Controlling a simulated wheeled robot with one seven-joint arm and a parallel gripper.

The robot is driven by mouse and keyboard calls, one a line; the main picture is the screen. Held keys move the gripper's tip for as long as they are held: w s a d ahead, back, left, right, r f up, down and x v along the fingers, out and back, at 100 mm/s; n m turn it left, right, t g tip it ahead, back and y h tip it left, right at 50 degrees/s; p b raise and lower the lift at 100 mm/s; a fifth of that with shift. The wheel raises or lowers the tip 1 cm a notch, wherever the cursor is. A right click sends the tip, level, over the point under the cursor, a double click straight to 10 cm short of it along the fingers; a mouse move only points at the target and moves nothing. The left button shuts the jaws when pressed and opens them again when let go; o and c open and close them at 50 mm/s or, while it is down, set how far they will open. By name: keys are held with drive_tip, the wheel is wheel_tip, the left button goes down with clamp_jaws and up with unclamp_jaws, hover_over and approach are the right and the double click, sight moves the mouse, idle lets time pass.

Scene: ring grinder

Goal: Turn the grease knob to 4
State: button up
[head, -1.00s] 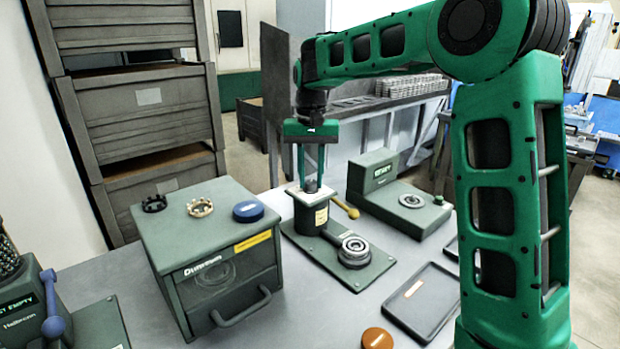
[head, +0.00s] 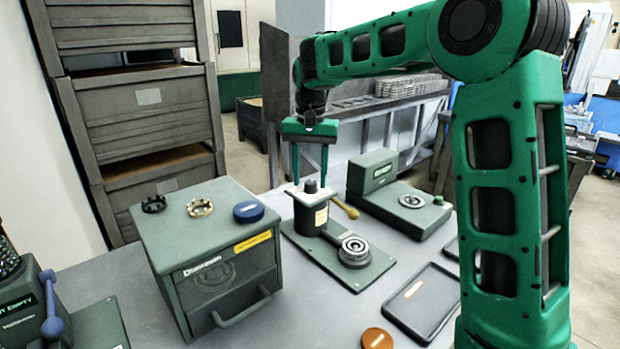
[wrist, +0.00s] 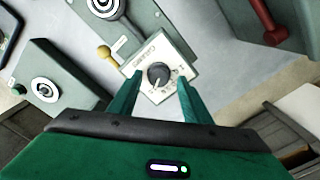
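The grease knob (head: 311,186) is a dark round knob on a pale square dial plate, on top of a dark post. In the wrist view the knob (wrist: 158,74) has a light pointer line aimed toward the lower left of the picture. Marks ring it on the plate (wrist: 172,53), too small to read surely. My gripper (head: 310,182) is above the post, pointing down. In the wrist view my gripper (wrist: 159,78) has its fingers spread, one on each side of the knob, with gaps showing. It holds nothing.
A yellow-ball lever (head: 346,208) sticks out beside the post. A ring holder (head: 354,250) is in front. A green cabinet (head: 205,240) carrying rings and a blue puck stands left. A machine with a small screen (head: 398,195) stands right. A dark tray (head: 422,300) lies front right.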

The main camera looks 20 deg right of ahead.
sight(310, 181)
drive_tip(key=shift+s, duration=0.1)
wheel_tip(310, 181, up, 11)
drive_tip(key=shift+f, duration=0.15)
idle(0.5)
drive_tip(key=s+d+f, duration=0.3)
drive_tip(key=s+d, duration=0.5)
drive_tip(key=s, duration=0.2)
drive_tip(key=s+d+f, duration=0.4)
drive_tip(key=s+d, duration=0.4)
drive_tip(key=s, duration=0.3)
drive_tip(key=shift+m, duration=0.5)
drive_tip(key=s+f, duration=0.3)
drive_tip(key=s, duration=0.3)
drive_tip(key=s+d+f, duration=0.1)
drive_tip(key=s+f, duration=0.3)
drive_tip(key=s, duration=0.2)
drive_tip(key=s+f, duration=0.4)
drive_tip(key=s, duration=0.2)
drive_tip(key=shift+s+d+f, duration=0.25)
drive_tip(key=shift+s+d, duration=0.1)
drive_tip(key=shift+s, duration=0.05)
